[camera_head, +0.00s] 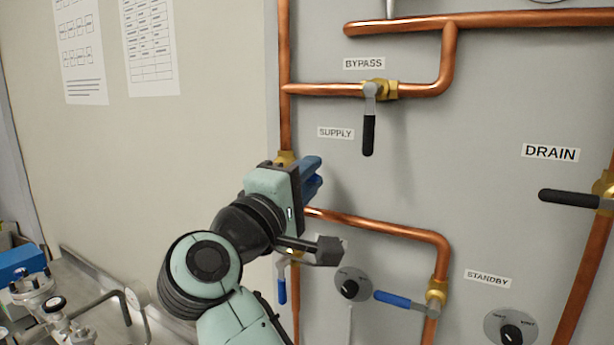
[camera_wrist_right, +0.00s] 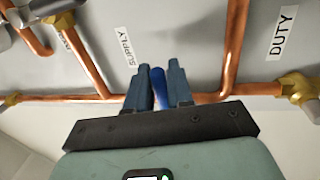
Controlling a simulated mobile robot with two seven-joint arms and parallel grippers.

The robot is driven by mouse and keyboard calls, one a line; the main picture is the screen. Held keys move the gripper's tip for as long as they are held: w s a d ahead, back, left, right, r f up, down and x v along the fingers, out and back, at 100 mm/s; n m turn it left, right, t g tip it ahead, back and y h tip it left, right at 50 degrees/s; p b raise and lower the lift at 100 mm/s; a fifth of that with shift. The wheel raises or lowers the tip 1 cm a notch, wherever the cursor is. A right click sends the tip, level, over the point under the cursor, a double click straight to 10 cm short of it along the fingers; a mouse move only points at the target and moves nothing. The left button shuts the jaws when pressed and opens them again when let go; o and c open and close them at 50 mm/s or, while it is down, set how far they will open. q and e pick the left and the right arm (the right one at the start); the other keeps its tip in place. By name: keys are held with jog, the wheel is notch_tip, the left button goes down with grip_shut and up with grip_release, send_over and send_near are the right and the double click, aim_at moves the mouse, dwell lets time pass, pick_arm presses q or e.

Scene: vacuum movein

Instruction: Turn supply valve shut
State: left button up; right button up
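The SUPPLY label (camera_head: 336,133) is on the grey panel, and a brass valve body (camera_head: 286,158) shows below and left of it on the vertical copper pipe. My right gripper (camera_head: 314,176) is in front of this pipe and hides most of the valve. In the right wrist view the blue supply valve handle (camera_wrist_right: 160,88) lies between the two fingers of my right gripper (camera_wrist_right: 160,78). The fingers are close together and appear shut on it. The handle's exact angle to the pipe cannot be told. My left gripper is out of view.
The black bypass handle (camera_head: 369,134) hangs down above right of my gripper. A black drain handle (camera_head: 569,198) points left at far right. A blue handle (camera_head: 400,300) on the lower pipe and another blue handle (camera_head: 282,291) lie below. Copper pipes (camera_head: 385,229) stand out from the panel.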

jog(key=shift+o, duration=1)
jog(key=shift+s+a+f, duration=0.1)
jog(key=shift+s+a, duration=0.05)
jog(key=shift+s, duration=0.05)
pick_arm(q)
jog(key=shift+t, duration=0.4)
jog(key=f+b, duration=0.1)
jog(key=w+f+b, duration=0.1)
jog(key=b, duration=0.1)
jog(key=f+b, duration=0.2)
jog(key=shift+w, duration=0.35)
pick_arm(e)
jog(key=v, duration=1.3)
